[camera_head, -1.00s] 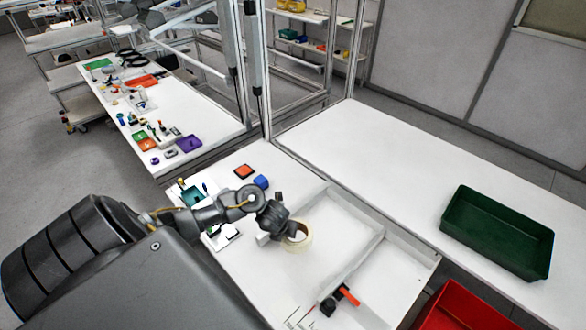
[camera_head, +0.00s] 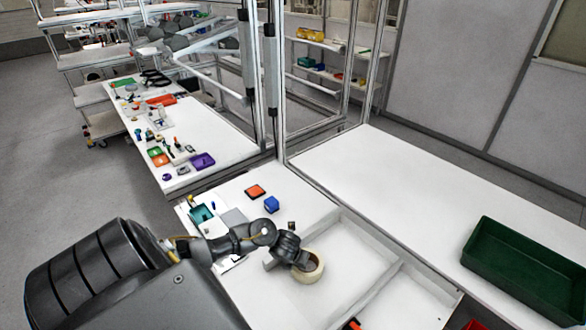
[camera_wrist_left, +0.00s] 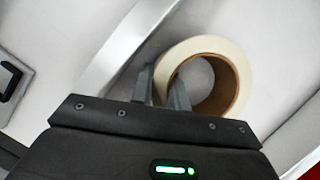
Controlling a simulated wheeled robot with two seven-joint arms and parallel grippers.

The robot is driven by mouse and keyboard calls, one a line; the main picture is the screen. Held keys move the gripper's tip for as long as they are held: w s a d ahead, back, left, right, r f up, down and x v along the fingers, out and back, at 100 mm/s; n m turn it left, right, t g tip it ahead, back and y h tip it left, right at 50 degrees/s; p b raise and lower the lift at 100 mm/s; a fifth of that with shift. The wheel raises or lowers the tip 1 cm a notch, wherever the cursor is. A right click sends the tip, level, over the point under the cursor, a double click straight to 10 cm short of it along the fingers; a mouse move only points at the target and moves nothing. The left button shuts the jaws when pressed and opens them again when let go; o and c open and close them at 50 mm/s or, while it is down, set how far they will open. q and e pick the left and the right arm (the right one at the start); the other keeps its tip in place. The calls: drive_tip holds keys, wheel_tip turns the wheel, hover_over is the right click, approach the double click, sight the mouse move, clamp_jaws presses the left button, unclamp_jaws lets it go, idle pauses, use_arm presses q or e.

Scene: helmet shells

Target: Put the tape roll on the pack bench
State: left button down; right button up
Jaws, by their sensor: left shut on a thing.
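The cream tape roll (camera_head: 313,274) has a brown core, which shows in the left wrist view (camera_wrist_left: 236,62). My left gripper (camera_head: 297,263) is shut on the near left wall of the roll. In the left wrist view its fingers (camera_wrist_left: 166,84) pinch that wall, one of them inside the ring. The roll is over the divided white tray area of the near table; I cannot tell whether it touches the surface. A long white bench (camera_head: 390,185) runs along the right. My right gripper is out of view.
A dark green bin (camera_head: 520,275) stands on the right bench, whose far left part is clear. A blue block (camera_head: 272,204) and an orange-topped item (camera_head: 255,190) lie on the near table. Metal frame posts (camera_head: 272,80) rise behind it.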

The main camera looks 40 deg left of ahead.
use_arm(q)
drive_tip(key=shift+f, duration=0.15)
drive_tip(key=c, duration=1.4)
unclamp_jaws()
drive_tip(key=shift+o, duration=0.2)
drive_tip(key=shift+r, duration=0.5)
drive_tip(key=p+v, duration=0.4)
drive_tip(key=v, duration=0.7)
drive_tip(key=shift+r, duration=0.2)
drive_tip(key=shift+s, duration=0.15)
